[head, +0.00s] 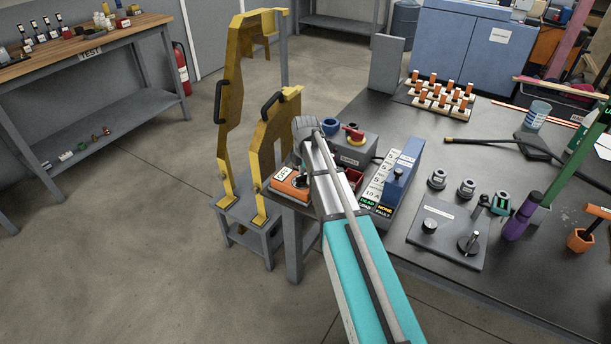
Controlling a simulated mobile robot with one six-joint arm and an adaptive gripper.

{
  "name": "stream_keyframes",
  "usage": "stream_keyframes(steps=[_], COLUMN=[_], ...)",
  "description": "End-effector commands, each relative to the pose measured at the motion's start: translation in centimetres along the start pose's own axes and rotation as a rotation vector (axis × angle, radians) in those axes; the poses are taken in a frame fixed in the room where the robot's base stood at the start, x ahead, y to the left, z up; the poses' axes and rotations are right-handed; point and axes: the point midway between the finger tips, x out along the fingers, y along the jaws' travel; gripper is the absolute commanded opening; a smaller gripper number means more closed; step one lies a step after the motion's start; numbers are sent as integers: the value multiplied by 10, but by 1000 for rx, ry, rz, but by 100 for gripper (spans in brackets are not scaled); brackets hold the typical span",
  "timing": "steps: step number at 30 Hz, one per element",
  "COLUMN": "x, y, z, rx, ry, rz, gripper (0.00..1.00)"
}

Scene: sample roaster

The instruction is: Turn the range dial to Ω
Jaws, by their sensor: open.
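An orange meter-like box (288,188) with a pale display sits at the near left corner of the dark workbench. It looks like the thing that bears the range dial. Its right part is partly covered by my arm, and its dial and markings are too small and too hidden to read. My teal and grey arm reaches up from the bottom of the head view, and its grey joint stands above and behind the box. My gripper cannot be made out; it is hidden behind the arm, so its distance from the dial does not show.
Right of my arm stand a grey box with a red knob (353,130), a blue unit (403,173) and a labelled strip (377,180). A grey plate with knobs (446,236) lies further right. Yellow guards (272,150) rise close on the left. Open floor lies left.

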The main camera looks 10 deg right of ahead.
Motion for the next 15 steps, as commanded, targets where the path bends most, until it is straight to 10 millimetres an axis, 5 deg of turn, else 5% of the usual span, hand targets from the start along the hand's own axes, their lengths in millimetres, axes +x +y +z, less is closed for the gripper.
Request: stream_keyframes(steps=[2,10,15], x=[0,0,0], y=[0,0,0], z=[0,0,0], rx=[0,0,0], ry=[0,0,0], rz=[0,0,0], gripper=[53,3,0])
